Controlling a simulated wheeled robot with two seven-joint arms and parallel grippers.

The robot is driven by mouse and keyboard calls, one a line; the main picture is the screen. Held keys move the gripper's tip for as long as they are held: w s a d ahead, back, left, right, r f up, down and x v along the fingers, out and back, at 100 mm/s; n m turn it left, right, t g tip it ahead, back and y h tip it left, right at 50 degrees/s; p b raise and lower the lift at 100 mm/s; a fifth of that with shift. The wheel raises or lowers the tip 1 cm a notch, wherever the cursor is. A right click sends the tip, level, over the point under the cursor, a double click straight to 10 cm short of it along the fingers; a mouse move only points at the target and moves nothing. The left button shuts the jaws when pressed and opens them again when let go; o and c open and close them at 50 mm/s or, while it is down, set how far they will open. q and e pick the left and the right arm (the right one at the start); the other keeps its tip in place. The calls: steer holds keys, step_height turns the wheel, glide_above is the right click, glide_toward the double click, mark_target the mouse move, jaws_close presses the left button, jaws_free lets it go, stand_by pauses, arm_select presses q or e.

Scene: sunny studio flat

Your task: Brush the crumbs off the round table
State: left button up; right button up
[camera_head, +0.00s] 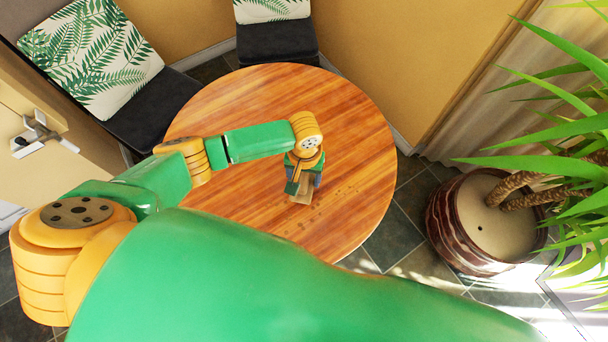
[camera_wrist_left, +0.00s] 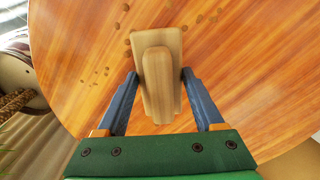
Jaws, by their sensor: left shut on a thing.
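The round wooden table (camera_head: 358,150) fills the middle of the head view; its striped top also shows in the left wrist view (camera_wrist_left: 80,50). My left gripper (camera_wrist_left: 158,88) is shut on a pale wooden brush (camera_wrist_left: 157,75), with one blue-grey finger on each side of it. In the head view the brush (camera_head: 301,196) shows just below the gripper, at or close to the tabletop. Its bristles are hidden from above. Small brown crumbs (camera_wrist_left: 128,42) lie by the brush's far end, with others scattered to both sides. In the head view, crumbs (camera_head: 316,213) show near the brush. My right gripper is not in view.
Two dark-seated chairs with leaf-pattern backs stand beyond the table, one at the left (camera_head: 160,105) and one at the top (camera_head: 277,42). A potted plant in a brown pot (camera_head: 458,225) stands at the right. Much of the tabletop is clear.

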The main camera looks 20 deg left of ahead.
arm_select(q)
steer(key=shift+f, duration=0.15)
steer(key=shift+f+b, duration=0.95)
steer(key=shift+f, duration=0.45)
steer(key=shift+w+d+b, duration=0.3)
steer(key=shift+d+b, duration=0.05)
steer(key=shift+d, duration=0.4)
steer(key=shift+w+d+b, duration=0.25)
steer(key=shift+d+b, duration=0.1)
steer(key=shift+d, duration=0.4)
steer(key=shift+w+d+b, duration=0.3)
steer(key=shift+d+b, duration=0.05)
steer(key=shift+d, duration=0.4)
steer(key=shift+w+d+f+b, duration=0.1)
steer(key=shift+w+d+b, duration=0.15)
steer(key=shift+d+b, duration=0.35)
steer(key=shift+w+d+b, duration=0.25)
steer(key=shift+d+b, duration=0.05)
steer(key=shift+d, duration=0.55)
steer(key=d+b, duration=0.1)
steer(key=w+d+b, duration=0.1)
steer(key=b, duration=0.1)
steer(key=d+b, duration=0.1)
steer(key=d, duration=0.1)
steer(key=shift+w+f, duration=0.1)
steer(key=shift+w, duration=0.25)
steer(key=shift+d+r+b, duration=0.2)
steer(key=shift+d+b, duration=0.1)
steer(key=shift+b, duration=0.1)
